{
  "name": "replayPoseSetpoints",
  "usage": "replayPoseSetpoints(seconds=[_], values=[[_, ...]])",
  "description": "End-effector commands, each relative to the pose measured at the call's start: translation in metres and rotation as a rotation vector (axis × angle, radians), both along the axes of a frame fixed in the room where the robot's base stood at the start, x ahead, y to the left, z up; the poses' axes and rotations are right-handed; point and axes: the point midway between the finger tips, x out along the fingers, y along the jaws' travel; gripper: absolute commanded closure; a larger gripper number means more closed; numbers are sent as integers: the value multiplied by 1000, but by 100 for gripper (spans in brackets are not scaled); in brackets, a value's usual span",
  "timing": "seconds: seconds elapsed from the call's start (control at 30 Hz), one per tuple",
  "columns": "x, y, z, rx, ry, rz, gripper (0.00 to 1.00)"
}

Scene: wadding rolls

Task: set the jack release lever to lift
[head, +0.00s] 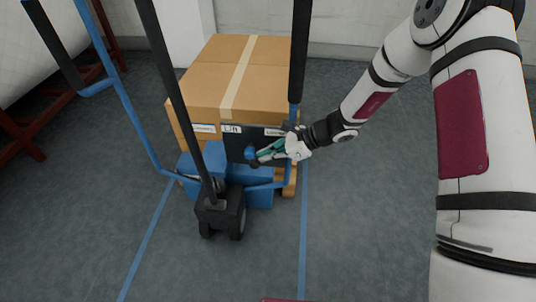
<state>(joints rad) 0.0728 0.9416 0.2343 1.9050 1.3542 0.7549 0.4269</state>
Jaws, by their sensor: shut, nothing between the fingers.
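A dark panel (236,142) stands upright at the front of the cartons, behind the blue jack (215,160). It has a white label reading "Lift" (232,129) at upper left and another label (275,131) at upper right, partly legible, seemingly "Lower". A round blue knob (250,153), apparently the release lever's end, shows below and between the labels. My gripper (259,156) is shut and empty, its fingertips at the knob's right side; I cannot tell if they touch. The lever's shaft is not clearly visible, and my gripper covers the panel's lower right.
Cardboard cartons (200,90) sit on a wooden pallet (290,181). The jack's black tiller (172,85) rises in front from a wheeled base (221,214). Blue uprights with black grips stand left and right. A red rack (30,130) is at far left.

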Motion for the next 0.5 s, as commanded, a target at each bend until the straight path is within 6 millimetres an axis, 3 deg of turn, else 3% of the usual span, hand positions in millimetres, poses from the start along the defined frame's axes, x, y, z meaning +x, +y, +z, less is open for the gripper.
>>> replayPoseSetpoints(seconds=[0.5], values=[[0,20,12,-198,2,6,100]])
